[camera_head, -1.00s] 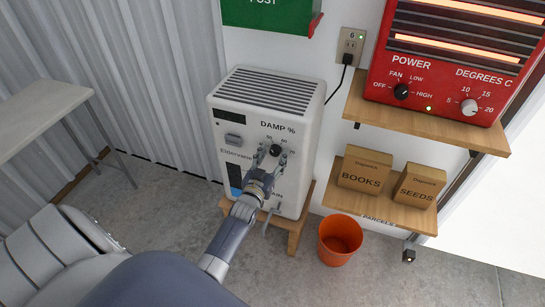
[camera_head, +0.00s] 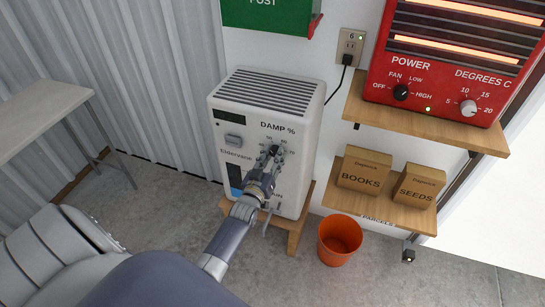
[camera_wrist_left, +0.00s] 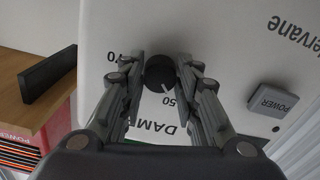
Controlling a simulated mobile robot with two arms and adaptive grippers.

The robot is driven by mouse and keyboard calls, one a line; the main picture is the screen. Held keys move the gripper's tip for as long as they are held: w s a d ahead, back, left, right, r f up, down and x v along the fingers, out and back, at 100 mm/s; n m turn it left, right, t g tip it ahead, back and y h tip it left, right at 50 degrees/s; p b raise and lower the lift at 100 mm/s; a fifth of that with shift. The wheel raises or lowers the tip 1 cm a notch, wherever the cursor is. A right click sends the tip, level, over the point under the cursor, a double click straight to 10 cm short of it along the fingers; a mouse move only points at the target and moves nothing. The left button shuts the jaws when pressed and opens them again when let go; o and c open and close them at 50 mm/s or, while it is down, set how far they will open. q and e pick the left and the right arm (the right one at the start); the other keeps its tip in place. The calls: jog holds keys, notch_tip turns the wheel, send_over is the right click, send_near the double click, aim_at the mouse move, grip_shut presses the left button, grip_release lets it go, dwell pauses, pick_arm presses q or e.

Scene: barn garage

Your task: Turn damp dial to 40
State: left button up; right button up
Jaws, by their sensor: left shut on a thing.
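The damp dial, a small black knob (camera_wrist_left: 159,72), is on the front of a white dehumidifier (camera_head: 240,120) under the words DAMP %. In the left wrist view, its pale pointer mark faces the printed 50; a 70 also shows. My left gripper (camera_wrist_left: 160,64) has one finger on each side of the knob and is shut on it. In the head view my left gripper (camera_head: 272,155) reaches up to the dial and covers much of the scale. My right gripper does not show.
A grey POWER button (camera_wrist_left: 273,100) is beside the dial. The dehumidifier stands on a wooden stool (camera_head: 295,237). An orange bucket (camera_head: 338,250) is on the floor to its right. Shelves with boxes and a red heater (camera_head: 440,75) are to the right.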

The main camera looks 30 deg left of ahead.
pick_arm(q)
jog(key=n, duration=0.4)
jog(key=shift+n, duration=0.3)
jog(key=n, duration=0.4)
jog(key=shift+n, duration=0.4)
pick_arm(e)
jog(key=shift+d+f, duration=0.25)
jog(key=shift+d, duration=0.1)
pick_arm(q)
jog(key=shift+b, duration=0.3)
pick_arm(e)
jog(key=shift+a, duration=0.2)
pick_arm(q)
jog(key=o, duration=1.1)
jog(key=shift+c, duration=0.2)
jog(key=shift+s+d, duration=0.1)
jog(key=shift+s, duration=0.05)
jog(key=v, duration=1.1)
jog(key=shift+s, duration=0.35)
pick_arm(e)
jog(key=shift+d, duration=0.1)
